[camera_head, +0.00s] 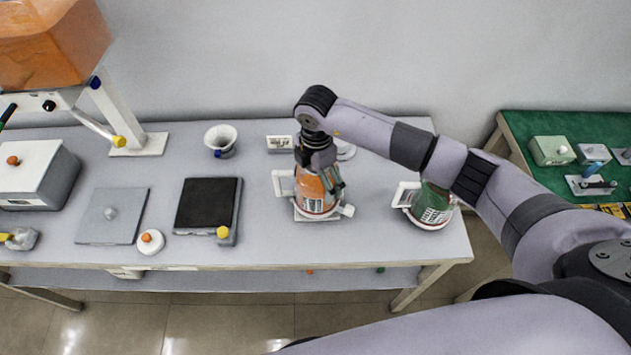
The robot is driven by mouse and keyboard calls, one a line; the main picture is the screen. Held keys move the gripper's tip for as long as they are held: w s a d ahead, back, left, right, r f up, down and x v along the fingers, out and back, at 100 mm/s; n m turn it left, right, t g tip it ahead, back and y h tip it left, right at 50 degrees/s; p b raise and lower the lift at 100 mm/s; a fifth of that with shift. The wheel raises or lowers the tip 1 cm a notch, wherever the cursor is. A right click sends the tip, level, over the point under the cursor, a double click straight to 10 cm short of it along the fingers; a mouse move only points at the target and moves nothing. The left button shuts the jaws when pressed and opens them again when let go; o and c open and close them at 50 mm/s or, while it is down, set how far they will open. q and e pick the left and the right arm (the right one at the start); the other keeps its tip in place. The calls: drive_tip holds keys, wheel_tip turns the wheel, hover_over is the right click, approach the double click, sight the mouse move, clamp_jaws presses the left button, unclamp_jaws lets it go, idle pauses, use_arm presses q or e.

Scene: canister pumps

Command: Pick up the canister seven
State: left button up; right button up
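An orange canister (314,193) with a white handle, a white spout and a printed label stands upright on a pale square base on the grey table. A green canister (433,206) with a white handle stands to its right, partly behind my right arm. I cannot read a seven on either label. My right gripper (328,178) points down at the top of the orange canister, and a finger shows along its right side. The gripper hides the canister's top, and I cannot tell whether its fingers are closed on it. My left gripper is not in view.
On the grey table (265,237) stand a white funnel-like cup (221,138), a small display box (279,143), a black-topped plate (208,204), a grey plate (125,228) and a white box (30,170). A large orange tank (50,50) hangs upper left. A green table (570,125) is at right.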

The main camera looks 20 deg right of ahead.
drive_tip(key=c, duration=1.2)
drive_tip(key=shift+w+r, duration=0.1)
drive_tip(key=shift+c, duration=0.4)
